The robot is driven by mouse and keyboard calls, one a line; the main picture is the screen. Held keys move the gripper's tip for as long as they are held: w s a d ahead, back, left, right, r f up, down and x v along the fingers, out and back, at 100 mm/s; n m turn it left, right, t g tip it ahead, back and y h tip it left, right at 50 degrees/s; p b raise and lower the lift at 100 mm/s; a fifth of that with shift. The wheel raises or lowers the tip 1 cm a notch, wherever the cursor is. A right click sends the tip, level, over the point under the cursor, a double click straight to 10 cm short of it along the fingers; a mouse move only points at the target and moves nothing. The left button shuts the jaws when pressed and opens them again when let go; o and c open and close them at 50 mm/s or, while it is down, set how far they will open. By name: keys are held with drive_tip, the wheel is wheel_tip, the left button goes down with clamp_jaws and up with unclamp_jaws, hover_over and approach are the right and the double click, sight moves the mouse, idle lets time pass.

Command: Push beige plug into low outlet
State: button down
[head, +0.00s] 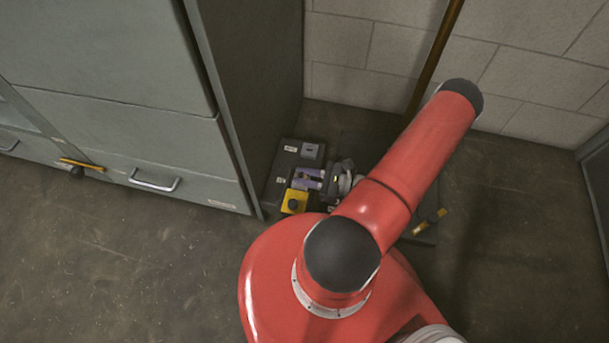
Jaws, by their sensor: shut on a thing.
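My gripper (309,180) is low over a dark floor-level panel, just right of the tall grey cabinet. It is partly hidden by my red arm. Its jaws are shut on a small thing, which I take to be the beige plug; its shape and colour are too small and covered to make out. A grey outlet-like block (312,151) sits on the dark panel (284,160), a little beyond the gripper. I cannot tell whether this is the low outlet, or whether the held thing touches any socket.
A yellow box with a dark knob (295,201) stands close to the gripper's near side. The grey cabinet (225,95) rises at the left. A brown pole (432,65) leans at the block wall. A yellow-handled tool (430,221) lies at the right. Floor at lower left is clear.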

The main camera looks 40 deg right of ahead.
drive_tip(key=shift+f, duration=0.4)
idle(0.9)
drive_tip(key=c, duration=1.2)
unclamp_jaws()
drive_tip(key=shift+o, duration=0.2)
drive_tip(key=shift+d, duration=0.1)
drive_tip(key=v, duration=0.7)
drive_tip(key=shift+s+d, duration=0.2)
drive_tip(key=shift+s, duration=0.1)
drive_tip(key=shift+r, duration=0.1)
